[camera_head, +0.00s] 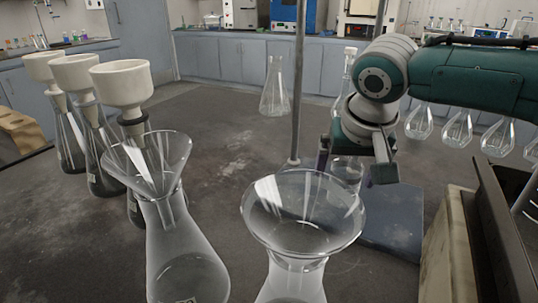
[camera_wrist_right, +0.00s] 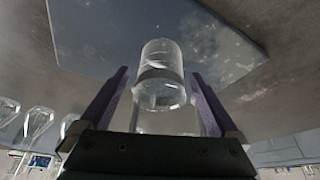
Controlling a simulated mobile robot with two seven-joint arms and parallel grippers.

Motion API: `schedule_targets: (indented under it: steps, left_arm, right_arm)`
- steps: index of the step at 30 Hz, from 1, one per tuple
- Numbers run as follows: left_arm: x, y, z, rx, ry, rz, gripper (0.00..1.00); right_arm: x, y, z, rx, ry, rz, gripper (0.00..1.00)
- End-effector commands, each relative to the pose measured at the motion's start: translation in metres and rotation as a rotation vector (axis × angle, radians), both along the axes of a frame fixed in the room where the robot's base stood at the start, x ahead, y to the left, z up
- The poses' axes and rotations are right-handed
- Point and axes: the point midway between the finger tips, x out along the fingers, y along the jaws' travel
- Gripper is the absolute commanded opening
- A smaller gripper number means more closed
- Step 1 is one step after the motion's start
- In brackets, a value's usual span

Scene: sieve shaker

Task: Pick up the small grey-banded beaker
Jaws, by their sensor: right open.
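A small clear glass beaker (camera_head: 346,168) stands near the grey plate, partly hidden by the large glass funnel in front. In the right wrist view the beaker (camera_wrist_right: 162,72) shows a greyish band. My right gripper (camera_head: 352,172) reaches down over it from the right. Its two purple-lined fingers are open, one on each side of the beaker. In the right wrist view the gripper (camera_wrist_right: 159,82) has visible gaps between fingers and glass. My left gripper is not in view.
Two flasks with glass funnels (camera_head: 303,215) (camera_head: 148,165) stand in front. White funnels on flasks (camera_head: 122,85) line the left. A metal rod (camera_head: 298,90) rises just left of the gripper, with glass flasks (camera_head: 275,88) behind. The grey plate (camera_head: 395,215) has free room at right.

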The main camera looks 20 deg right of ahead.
Motion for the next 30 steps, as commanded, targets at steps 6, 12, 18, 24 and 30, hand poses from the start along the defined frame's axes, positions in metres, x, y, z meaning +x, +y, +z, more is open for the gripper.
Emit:
schedule_targets:
  steps: [6,12,18,24,30]
  left_arm:
    - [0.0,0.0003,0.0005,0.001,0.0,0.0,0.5]
    - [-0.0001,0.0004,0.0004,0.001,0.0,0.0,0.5]
    - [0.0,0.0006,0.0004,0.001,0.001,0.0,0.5]
    - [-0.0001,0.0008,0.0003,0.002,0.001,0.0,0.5]
    - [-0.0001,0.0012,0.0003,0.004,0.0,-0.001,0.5]
  right_arm:
    - [-0.0002,0.0001,0.0007,0.0,0.0,0.0,0.87]
    - [-0.0002,0.0,0.0008,0.0,0.0,0.0,0.64]
    - [-0.0003,-0.0001,0.0008,0.0,0.0,0.0,0.42]
    - [-0.0003,-0.0001,0.0006,0.0,0.001,0.0,0.19]
    - [-0.0002,-0.0001,0.0008,0.0,0.0,0.0,0.06]
